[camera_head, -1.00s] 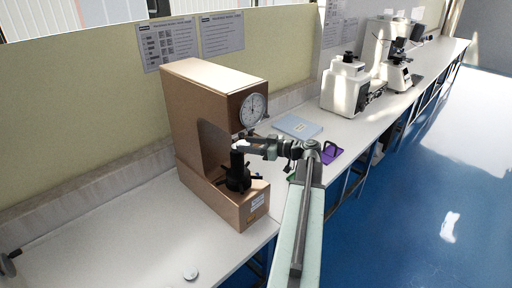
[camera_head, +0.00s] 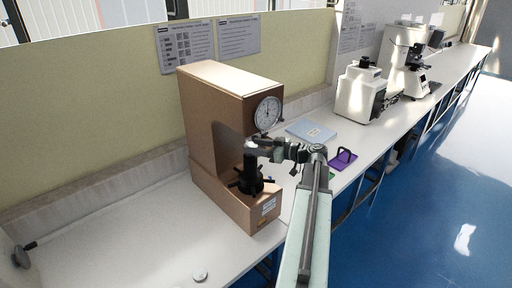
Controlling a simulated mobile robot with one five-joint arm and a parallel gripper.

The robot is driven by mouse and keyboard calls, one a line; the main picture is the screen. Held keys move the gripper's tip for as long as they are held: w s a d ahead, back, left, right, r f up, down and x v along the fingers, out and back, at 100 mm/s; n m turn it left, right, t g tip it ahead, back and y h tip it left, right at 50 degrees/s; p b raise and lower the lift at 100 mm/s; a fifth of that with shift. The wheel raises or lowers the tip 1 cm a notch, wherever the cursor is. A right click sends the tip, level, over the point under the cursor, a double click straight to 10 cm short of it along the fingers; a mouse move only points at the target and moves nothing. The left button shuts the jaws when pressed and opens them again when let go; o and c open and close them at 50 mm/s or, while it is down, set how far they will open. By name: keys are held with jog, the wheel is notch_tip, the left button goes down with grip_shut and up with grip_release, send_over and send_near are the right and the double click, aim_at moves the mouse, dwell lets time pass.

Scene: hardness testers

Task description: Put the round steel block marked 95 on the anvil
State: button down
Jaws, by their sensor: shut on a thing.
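The brown hardness tester (camera_head: 222,110) stands on the white bench with its round dial facing right. Its black anvil post with handwheel arms (camera_head: 250,180) rises from the base. My gripper (camera_head: 252,146) reaches in from the right and is at the top of the post, under the tester's head. It is shut on a small pale piece, mostly hidden by the jaws; no marking on it can be read. I cannot tell whether this piece touches the anvil. A small round grey disc (camera_head: 200,276) lies on the bench at the front, its marking unreadable.
A blue folder (camera_head: 311,131) and a purple object with a dark handle (camera_head: 343,159) lie behind my arm. A white instrument (camera_head: 361,92) and a microscope (camera_head: 406,68) stand farther along the bench. The bench's left part is mostly clear.

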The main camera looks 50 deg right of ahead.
jog(key=shift+f, duration=0.15)
jog(key=c, duration=0.5)
grip_release()
jog(key=shift+c, duration=1.3)
jog(key=f+v, duration=0.1)
jog(key=v, duration=0.6)
jog(key=shift+r, duration=0.15)
